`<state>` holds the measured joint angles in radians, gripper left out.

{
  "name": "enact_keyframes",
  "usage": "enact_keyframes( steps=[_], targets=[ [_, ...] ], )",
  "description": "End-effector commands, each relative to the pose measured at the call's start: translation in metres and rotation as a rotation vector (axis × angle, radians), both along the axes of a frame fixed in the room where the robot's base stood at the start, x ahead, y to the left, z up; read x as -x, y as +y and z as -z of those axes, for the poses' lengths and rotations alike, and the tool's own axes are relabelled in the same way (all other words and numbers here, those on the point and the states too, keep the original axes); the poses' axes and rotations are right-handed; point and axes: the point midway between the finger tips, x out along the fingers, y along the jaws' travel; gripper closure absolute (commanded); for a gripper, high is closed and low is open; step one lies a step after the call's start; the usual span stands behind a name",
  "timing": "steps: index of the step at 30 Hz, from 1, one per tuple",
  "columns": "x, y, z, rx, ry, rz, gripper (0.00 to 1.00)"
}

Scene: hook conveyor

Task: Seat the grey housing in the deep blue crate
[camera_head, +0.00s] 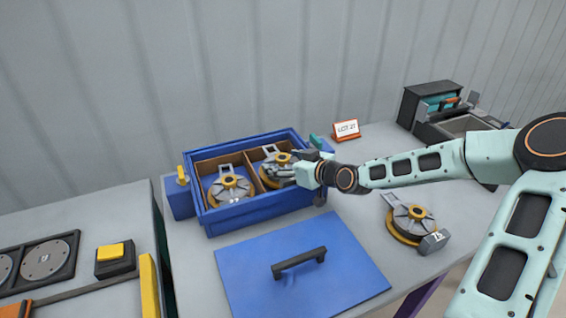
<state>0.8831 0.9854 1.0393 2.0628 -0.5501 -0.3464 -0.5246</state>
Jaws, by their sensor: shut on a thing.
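The deep blue crate (211,222) stands on the grey table, with brown inner walls and a divider making two compartments. One grey housing (229,187) with a yellow hub and a grey arm sits in the left compartment. A second grey housing (271,163) with a yellow hub is in or just over the right compartment; I cannot tell whether it touches the bottom. My gripper (292,171) reaches in from the right and is shut on this second housing. My gripper hides part of its right side. A third grey housing (407,217) with a yellow rim lies on the table at the right.
A blue lid (240,265) with a black handle (299,262) lies flat in front of the crate. An orange-framed sign (346,130) stands behind my arm. A black machine (432,105) is at the back right. A side bench (75,220) holds a yellow button (111,252).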

Motion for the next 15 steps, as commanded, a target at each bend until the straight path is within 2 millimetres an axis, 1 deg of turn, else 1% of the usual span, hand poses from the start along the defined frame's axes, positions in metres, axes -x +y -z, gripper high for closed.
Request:
enact_keyframes(
  steps=[1, 15],
  targets=[
    [-0.001, 0.000, -0.005, 0.000, -0.004, 0.000, 0.69],
    [0.000, 0.000, -0.024, 0.000, -0.004, 0.000, 0.69]
  ],
)
